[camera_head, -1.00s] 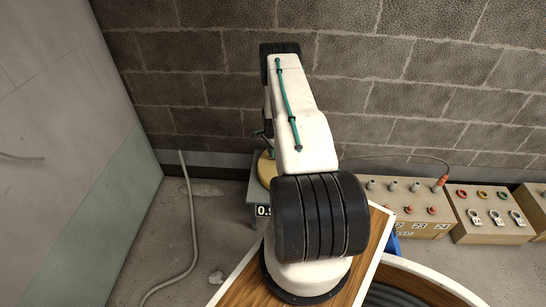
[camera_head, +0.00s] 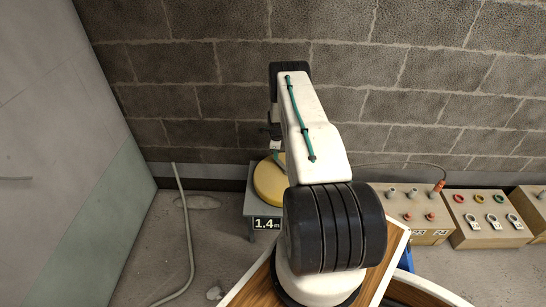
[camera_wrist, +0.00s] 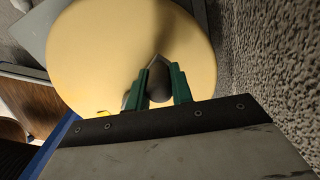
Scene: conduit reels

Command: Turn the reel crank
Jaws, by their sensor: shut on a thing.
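The yellow round reel (camera_head: 268,188) sits on a grey stand (camera_head: 252,205) against the block wall, partly hidden by my arm. A black display (camera_head: 268,223) on the stand's front reads 1.4 m. The wrist view shows the reel's yellow face (camera_wrist: 100,55) large. My gripper (camera_wrist: 158,82) has green fingers closed on a rounded grey crank knob (camera_wrist: 158,90) over the right part of that face. In the head view my gripper is mostly hidden; a green part shows over the reel. The rest of the crank is hard to make out.
Beige boxes with knobs (camera_head: 420,213) and coloured rings (camera_head: 485,215) stand along the wall at right. A grey hose (camera_head: 187,235) rises from the floor at left, near a pale wall panel (camera_head: 100,190). The rough wall is close to my gripper.

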